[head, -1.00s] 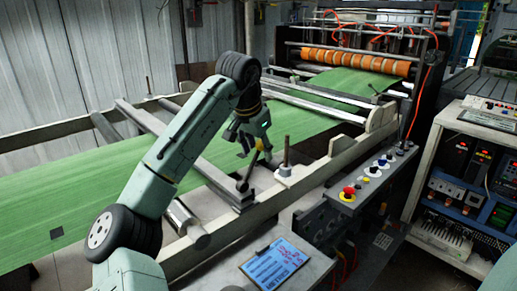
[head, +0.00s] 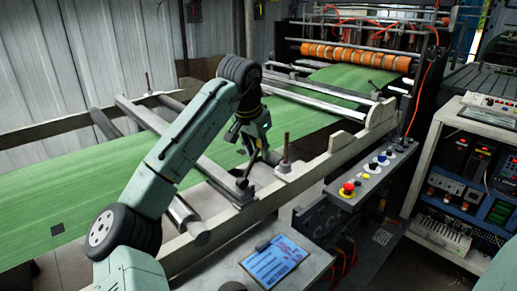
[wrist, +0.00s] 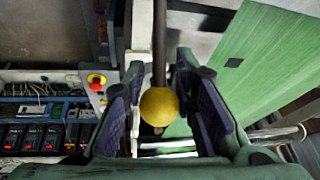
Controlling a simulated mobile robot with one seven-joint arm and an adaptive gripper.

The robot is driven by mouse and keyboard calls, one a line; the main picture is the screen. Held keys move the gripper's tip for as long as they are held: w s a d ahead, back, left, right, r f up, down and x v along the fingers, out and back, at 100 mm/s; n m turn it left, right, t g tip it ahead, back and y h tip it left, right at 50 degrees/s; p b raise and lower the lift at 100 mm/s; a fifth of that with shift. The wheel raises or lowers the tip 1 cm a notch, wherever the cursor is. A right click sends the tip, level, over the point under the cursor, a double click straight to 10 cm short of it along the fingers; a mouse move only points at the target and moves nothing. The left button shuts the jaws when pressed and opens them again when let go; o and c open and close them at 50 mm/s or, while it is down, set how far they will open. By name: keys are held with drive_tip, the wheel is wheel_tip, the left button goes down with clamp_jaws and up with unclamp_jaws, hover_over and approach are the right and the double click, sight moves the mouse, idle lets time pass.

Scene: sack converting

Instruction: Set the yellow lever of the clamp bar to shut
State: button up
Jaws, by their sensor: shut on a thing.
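The yellow lever shows its round yellow knob (wrist: 158,107) in the wrist view, with its dark rod running up the picture behind it. In the head view the rod (head: 247,172) leans at the near end of the grey clamp bar (head: 205,167), which crosses the green web. My gripper (head: 257,154) is at the upper end of the lever, and its fingers hide the knob in the head view. In the wrist view my gripper (wrist: 160,105) has one finger on each side of the knob and is shut on it.
The green web (head: 90,181) runs under the bar. An upright post (head: 286,152) stands on the machine's side rail just right of my gripper.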

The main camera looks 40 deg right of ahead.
clamp_jaws()
